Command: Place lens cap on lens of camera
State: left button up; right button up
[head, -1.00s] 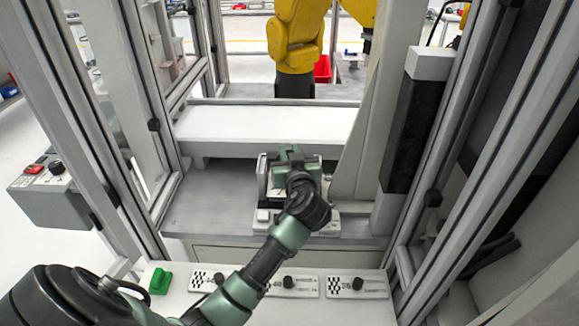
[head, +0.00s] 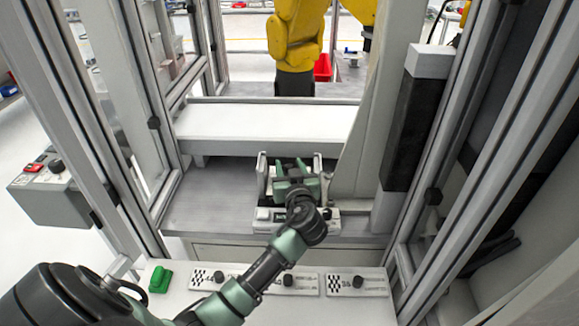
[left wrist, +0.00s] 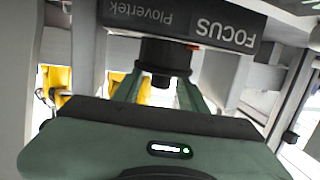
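The camera is a dark box (left wrist: 180,22) lettered FOCUS and Plovertek, upside down in the left wrist view. A black round lens (left wrist: 165,55) sticks out from it towards my gripper. I cannot tell a separate lens cap from the dark end of the lens. My left gripper (head: 291,168) is at the white fixture (head: 263,178) on the grey bench. Its two green fingers are spread apart, and in the left wrist view the gripper (left wrist: 160,84) has one finger on each side of the lens end. Contact is unclear. My right gripper is not in view.
A white beam (head: 260,122) crosses behind the fixture, with a yellow arm (head: 295,35) beyond. A dark column (head: 412,125) and frame posts stand on the right. The front ledge carries checkered plates (head: 345,284) with black knobs and a green block (head: 160,279).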

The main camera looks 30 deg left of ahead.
pick_arm(q)
jog(key=shift+r, duration=0.1)
jog(key=shift+r, duration=0.15)
jog(key=b+v, duration=0.1)
jog(key=v, duration=0.4)
jog(key=b+v, duration=0.1)
jog(key=v, duration=0.5)
jog(key=shift+f, duration=0.25)
jog(key=shift+s+d+r, duration=0.15)
jog(key=shift+s+d, duration=0.15)
jog(key=shift+s, duration=0.1)
